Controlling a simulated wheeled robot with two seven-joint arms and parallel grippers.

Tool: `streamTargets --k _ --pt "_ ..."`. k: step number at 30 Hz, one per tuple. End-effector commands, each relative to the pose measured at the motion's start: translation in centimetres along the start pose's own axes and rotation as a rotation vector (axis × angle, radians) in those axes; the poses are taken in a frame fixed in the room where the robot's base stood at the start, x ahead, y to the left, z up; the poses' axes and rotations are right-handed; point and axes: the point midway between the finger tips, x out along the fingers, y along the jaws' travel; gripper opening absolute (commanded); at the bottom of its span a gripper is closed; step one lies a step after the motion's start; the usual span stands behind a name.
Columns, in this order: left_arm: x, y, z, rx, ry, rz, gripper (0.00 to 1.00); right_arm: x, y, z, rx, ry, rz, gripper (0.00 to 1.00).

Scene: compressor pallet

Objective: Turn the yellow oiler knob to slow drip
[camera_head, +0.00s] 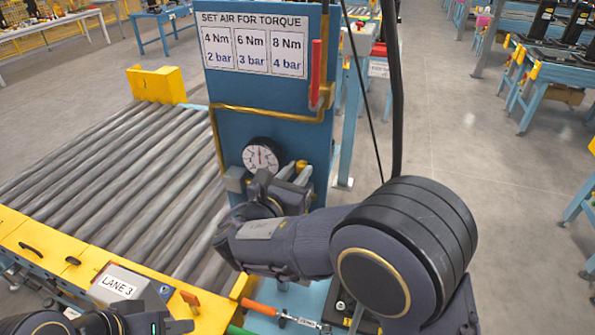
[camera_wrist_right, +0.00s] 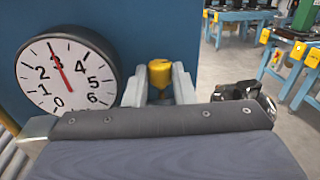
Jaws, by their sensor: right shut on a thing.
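The yellow oiler knob (camera_wrist_right: 160,73) stands upright in the right wrist view, in front of the blue panel. My right gripper (camera_wrist_right: 158,84) is shut on it, one grey finger on each side. In the head view the knob (camera_head: 301,164) shows as a small yellow spot by the right gripper (camera_head: 292,174), low on the blue panel. The oiler's lower part is hidden behind my wrist and fingers. My left gripper (camera_head: 178,325) is partly in view at the bottom left, away from the knob; its jaw opening cannot be made out.
A round gauge (camera_wrist_right: 67,72) sits left of the knob, its red needle near 3. The blue panel (camera_head: 225,130) carries a torque sign (camera_head: 255,44), a brass pipe (camera_head: 270,113) and a red lever (camera_head: 316,75). A roller conveyor (camera_head: 110,165) lies left.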

Motion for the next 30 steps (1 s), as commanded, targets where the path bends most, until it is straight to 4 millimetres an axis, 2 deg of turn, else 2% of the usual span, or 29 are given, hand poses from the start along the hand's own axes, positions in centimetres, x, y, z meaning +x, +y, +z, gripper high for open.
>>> streamTargets --k 12,13,17,30 --pt "-0.03 0.01 -0.01 0.000 0.000 0.000 0.36 0.00 0.03 0.03 -0.001 -0.001 -0.009 0.01" --pt "-0.03 0.02 -0.01 0.000 0.000 0.000 0.36 0.01 0.02 0.03 -0.001 -0.001 -0.009 0.26" --pt "-0.03 0.01 -0.01 0.000 0.000 0.000 0.36 0.01 0.02 0.03 -0.001 -0.001 -0.009 0.43" --pt "-0.03 0.02 -0.02 0.000 0.000 0.000 0.36 -0.02 0.13 0.07 0.001 -0.001 -0.006 0.45"
